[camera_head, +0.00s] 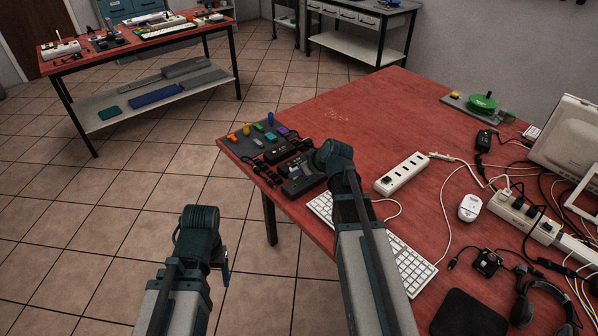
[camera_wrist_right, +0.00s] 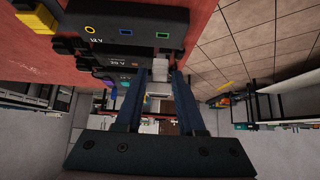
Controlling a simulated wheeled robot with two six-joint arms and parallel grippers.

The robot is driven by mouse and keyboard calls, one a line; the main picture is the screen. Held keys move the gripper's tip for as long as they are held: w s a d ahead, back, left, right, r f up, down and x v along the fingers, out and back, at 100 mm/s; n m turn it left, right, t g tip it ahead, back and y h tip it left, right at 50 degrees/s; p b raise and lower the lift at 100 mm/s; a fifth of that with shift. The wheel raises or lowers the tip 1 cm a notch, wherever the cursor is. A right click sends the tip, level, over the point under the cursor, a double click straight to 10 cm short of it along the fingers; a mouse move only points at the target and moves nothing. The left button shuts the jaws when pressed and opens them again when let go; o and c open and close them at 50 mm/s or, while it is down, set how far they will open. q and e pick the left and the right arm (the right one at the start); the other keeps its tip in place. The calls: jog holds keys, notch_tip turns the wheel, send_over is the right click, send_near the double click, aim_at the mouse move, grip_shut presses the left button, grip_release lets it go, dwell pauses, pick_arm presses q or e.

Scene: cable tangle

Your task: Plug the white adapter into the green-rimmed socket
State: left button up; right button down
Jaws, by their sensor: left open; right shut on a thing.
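The white adapter (camera_wrist_right: 159,76) is between the fingertips of my right gripper (camera_wrist_right: 160,84) in the right wrist view. The gripper is shut on it. The green-rimmed socket (camera_wrist_right: 163,36) is on the dark face of a box just beyond the adapter, which looks apart from it. In the head view my right wrist hides the right fingers and the adapter. My left gripper (camera_head: 224,268) is open and empty, low over the floor left of the table.
Dark boxes (camera_head: 303,184) stand near the red table's left corner, with small coloured pieces behind them. A white keyboard (camera_head: 408,268), a white power strip (camera_head: 402,173), a mouse (camera_head: 470,207) and tangled cables lie to the right. The table's back middle is clear.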

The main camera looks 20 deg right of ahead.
jog(key=shift+f+b, duration=0.7)
jog(key=shift+f, duration=0.25)
jog(key=shift+f+b, duration=1.15)
dwell(0.3)
jog(key=shift+r, duration=0.1)
jog(key=shift+c, duration=2.2)
grip_release()
jog(key=p+v, duration=1)
jog(key=v, duration=0.3)
jog(key=shift+s+r, duration=0.25)
jog(key=shift+r, duration=0.05)
